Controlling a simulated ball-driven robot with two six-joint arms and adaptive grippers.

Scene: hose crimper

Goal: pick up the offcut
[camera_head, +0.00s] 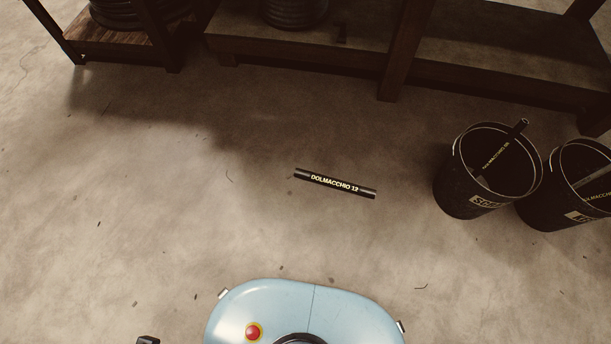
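The offcut (335,184) is a short black length of hose with pale yellow lettering, "DOLMACCHIO 12". It lies flat on the bare floor near the middle of the view, its right end slightly nearer to me. Nothing touches or covers it. Neither gripper shows clearly. A small dark piece at the bottom edge, left of my light blue base, may be part of my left arm, but I cannot tell.
Two black bins, one (462,192) and another (545,213), stand at the right with hose pieces in them. A wooden bench (300,50) with dark coils runs along the back. The floor (150,200) around the offcut is free apart from small debris.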

